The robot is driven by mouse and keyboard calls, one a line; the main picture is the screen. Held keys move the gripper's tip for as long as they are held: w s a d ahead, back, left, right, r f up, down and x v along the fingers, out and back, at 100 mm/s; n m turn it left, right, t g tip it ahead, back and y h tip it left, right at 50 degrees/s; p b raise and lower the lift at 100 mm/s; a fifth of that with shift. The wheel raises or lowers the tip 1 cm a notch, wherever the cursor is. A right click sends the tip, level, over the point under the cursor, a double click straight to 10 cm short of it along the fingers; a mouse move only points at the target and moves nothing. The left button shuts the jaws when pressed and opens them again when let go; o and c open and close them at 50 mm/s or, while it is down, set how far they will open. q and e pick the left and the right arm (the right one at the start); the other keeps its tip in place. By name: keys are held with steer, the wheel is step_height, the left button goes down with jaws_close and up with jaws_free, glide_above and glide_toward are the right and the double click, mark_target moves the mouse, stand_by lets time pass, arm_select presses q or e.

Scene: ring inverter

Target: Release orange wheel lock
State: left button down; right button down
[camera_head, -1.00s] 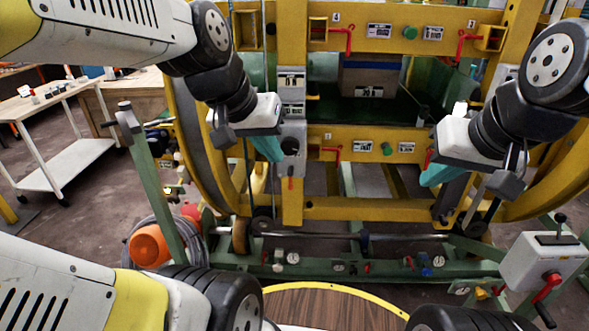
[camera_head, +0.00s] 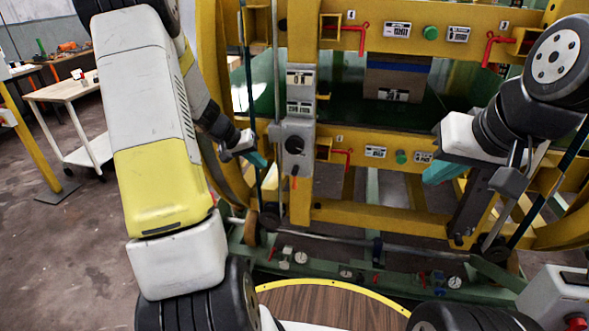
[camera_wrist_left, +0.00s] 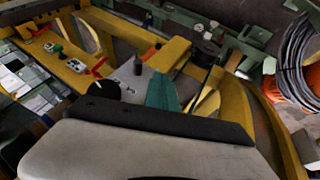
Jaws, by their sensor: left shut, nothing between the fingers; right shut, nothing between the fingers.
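A grey lock box with a black round knob (camera_head: 293,146) sits on the yellow upright of the large ring frame. A small orange-red lever (camera_head: 294,183) hangs below it; I cannot tell whether this is the orange wheel lock. My left gripper (camera_head: 258,161) is shut and empty, just left of the box, with its teal fingers apart from the knob in the head view. In the left wrist view, the teal fingers (camera_wrist_left: 163,93) show beside the grey box (camera_wrist_left: 131,80) and its knob. My right gripper (camera_head: 441,172) is shut and empty before the frame's right side.
The yellow ring frame (camera_head: 385,215) fills the middle, with red handles (camera_head: 343,157) and green knobs (camera_head: 401,157) on its beams. A grey control box (camera_head: 548,297) stands at lower right. An orange drum and hose (camera_wrist_left: 294,88) show in the left wrist view.

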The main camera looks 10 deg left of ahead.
mark_target(295, 178)
arm_select(q)
steer(key=shift+w+a+f, duration=0.15)
steer(key=shift+a+f, duration=0.2)
steer(key=shift+f, duration=0.25)
steer(key=shift+w+a+f, duration=0.15)
steer(key=shift+a+f, duration=0.15)
steer(key=shift+f, duration=0.25)
steer(key=w+d+f, duration=0.5)
steer(key=d+f, duration=0.3)
